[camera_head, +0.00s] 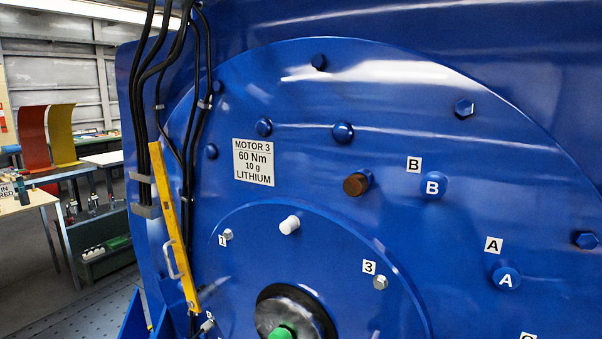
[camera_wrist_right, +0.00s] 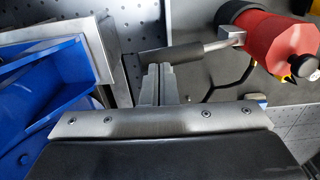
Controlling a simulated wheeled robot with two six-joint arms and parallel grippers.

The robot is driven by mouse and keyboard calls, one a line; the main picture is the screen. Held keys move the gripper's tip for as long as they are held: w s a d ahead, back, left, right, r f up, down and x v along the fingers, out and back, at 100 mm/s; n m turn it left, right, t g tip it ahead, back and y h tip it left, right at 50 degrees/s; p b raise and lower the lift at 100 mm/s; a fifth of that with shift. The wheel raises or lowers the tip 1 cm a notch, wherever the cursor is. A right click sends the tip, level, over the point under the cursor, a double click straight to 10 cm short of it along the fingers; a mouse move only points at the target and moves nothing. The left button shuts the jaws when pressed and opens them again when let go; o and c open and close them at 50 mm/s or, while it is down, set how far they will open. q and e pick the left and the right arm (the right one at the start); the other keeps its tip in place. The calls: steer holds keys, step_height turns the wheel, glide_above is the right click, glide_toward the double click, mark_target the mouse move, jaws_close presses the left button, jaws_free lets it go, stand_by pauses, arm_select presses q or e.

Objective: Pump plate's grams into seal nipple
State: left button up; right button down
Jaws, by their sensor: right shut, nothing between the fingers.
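The rating plate (camera_head: 254,162) on the blue motor face reads MOTOR 3, 60 Nm, 10 g, LITHIUM. A white-capped fitting (camera_head: 290,224) sticks out below and right of the plate. A brown-capped fitting (camera_head: 356,184) sticks out further right. I cannot tell which fitting is the seal nipple. My right gripper (camera_wrist_right: 157,72) is shut and empty in the right wrist view. A red cylindrical tool (camera_wrist_right: 278,42) with a metal rod and dark bar lies beyond and right of its fingertips. I cannot tell if the fingers touch the bar. My left gripper is not in view.
The motor face carries blue bolts lettered B (camera_head: 433,186) and A (camera_head: 506,278), and a shaft with a green centre (camera_head: 281,333). A yellow level (camera_head: 174,228) leans beside black cables (camera_head: 146,90).

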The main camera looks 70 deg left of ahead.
steer(key=shift+s+f+b, duration=0.1)
steer(key=shift+f+b, duration=1.2)
steer(key=shift+f, duration=1.15)
step_height(320, 180, up, 3)
steer(key=p, duration=0.3)
steer(key=shift+r+p, duration=0.15)
steer(key=shift+p, duration=0.25)
steer(key=shift+d+r+p, duration=0.1)
steer(key=shift+r+p, duration=0.7)
steer(key=shift+p, duration=0.1)
step_height(320, 180, up, 5)
steer(key=p, duration=0.5)
steer(key=shift+r+p, duration=0.1)
steer(key=shift+p, duration=0.2)
